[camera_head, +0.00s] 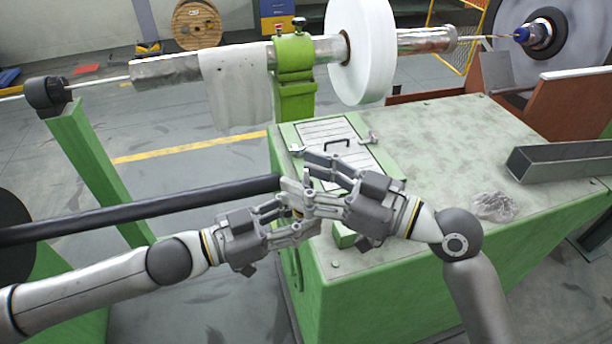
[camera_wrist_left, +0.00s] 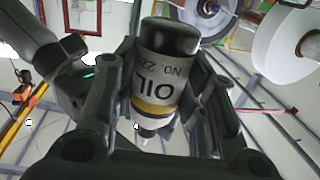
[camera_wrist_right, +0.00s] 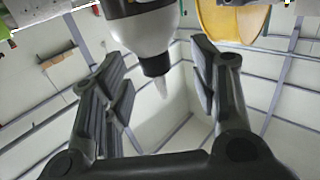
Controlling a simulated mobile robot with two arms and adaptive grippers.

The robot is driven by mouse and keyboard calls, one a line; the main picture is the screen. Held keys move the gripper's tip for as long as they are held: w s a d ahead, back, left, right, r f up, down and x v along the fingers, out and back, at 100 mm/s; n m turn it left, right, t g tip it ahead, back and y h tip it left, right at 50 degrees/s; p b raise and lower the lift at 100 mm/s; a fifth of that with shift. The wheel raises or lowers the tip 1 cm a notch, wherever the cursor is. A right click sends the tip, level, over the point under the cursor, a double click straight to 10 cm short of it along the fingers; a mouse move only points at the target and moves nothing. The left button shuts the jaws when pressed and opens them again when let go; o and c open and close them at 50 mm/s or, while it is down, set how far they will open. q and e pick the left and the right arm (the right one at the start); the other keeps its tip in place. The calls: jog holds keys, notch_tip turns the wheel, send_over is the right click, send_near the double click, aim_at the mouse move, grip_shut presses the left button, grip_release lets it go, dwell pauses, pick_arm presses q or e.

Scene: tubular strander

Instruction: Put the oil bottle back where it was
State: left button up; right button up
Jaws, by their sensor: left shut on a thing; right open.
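The oil bottle (camera_wrist_left: 168,70) has a grey label reading OIL, a dark end and a yellow band. My left gripper (camera_head: 298,217) is shut on it, with fingers on both sides of the bottle in the left wrist view. In the right wrist view the bottle's pale shoulder (camera_wrist_right: 141,30), dark collar and nozzle show between the fingers of my right gripper (camera_head: 312,184). My right gripper is open, with visible gaps beside the nozzle. In the head view the two grippers meet in front of the green cabinet, and their fingers mostly hide the bottle.
A green cabinet (camera_head: 440,135) has a hatch with a handle (camera_head: 337,143) just behind the grippers. A crumpled clear bag (camera_head: 494,207) and a grey metal channel (camera_head: 560,161) lie on its right side. A black bar (camera_head: 150,208) runs in from the left. A roller with a white disc (camera_head: 361,50) spans above.

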jog(key=shift+w+a, duration=0.15)
jog(key=shift+a, duration=0.1)
jog(key=c, duration=1.1)
pick_arm(q)
jog(key=o, duration=1.2)
pick_arm(e)
grip_shut()
pick_arm(q)
jog(key=shift+a, duration=0.1)
